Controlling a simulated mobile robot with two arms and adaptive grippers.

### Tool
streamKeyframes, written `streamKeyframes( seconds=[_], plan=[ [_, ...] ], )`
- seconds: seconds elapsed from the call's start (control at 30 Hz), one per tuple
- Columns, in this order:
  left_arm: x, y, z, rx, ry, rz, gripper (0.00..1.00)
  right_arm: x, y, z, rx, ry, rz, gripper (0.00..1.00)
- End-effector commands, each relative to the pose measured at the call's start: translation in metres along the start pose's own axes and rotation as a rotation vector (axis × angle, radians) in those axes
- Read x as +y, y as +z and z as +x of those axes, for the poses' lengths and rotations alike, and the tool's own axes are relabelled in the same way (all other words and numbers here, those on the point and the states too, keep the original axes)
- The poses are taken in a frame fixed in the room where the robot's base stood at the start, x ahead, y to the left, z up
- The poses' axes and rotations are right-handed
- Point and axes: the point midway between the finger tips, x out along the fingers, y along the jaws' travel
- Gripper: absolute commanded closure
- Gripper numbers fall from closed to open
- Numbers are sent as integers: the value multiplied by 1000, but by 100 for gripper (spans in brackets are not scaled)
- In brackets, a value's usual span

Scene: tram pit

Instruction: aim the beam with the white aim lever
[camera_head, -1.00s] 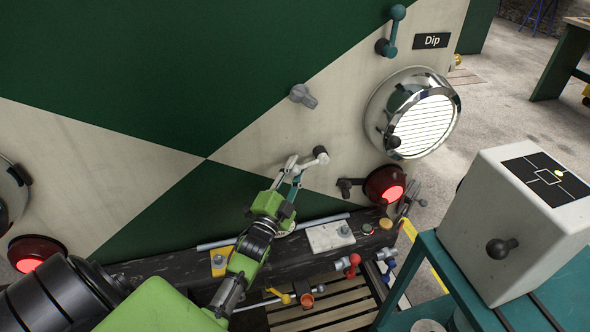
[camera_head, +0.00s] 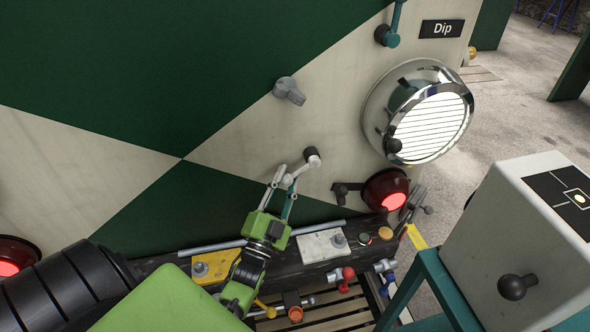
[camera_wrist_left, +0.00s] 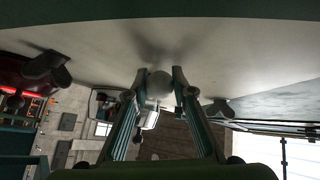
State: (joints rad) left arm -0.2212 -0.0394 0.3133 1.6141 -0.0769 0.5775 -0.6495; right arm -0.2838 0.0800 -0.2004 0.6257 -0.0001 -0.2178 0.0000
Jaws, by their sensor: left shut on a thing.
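The white aim lever (camera_head: 299,171) sits on the cream part of the tram front, with a dark hub at its upper right end, and points down and left. My left gripper (camera_head: 281,178) is shut on its lower end. In the left wrist view a pale round knob (camera_wrist_left: 159,84) sits between the fingers of my left gripper (camera_wrist_left: 160,78). The chrome headlamp (camera_head: 430,113) is lit, with bright slats. On the white box (camera_head: 520,235) at the right, a black panel (camera_head: 550,188) carries white lines and a yellow-white light spot (camera_head: 580,198) within the marked bracket. My right gripper is out of view.
A grey lever (camera_head: 289,91) is above the white one; a teal lever (camera_head: 387,36) is beside the Dip sign (camera_head: 442,28). A red lamp (camera_head: 387,190) glows below the headlamp. The dark beam below carries a white plate (camera_head: 322,245), buttons and coloured valves.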

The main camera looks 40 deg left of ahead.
Motion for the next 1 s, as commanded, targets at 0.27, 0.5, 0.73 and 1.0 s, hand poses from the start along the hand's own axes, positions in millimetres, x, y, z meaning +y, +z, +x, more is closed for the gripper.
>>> streamKeyframes(
  seconds=[0.27,0.5,0.73,1.0],
  plan=[
    [-1,0,0,0,-3,-2,100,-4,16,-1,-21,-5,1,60],
    [-2,0,0,2,-4,-1,59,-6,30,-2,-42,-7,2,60],
    [-2,0,-1,1,-3,-1,59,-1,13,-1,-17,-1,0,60],
    [0,1,-39,-3,0,-1,59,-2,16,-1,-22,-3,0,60]
  ],
)
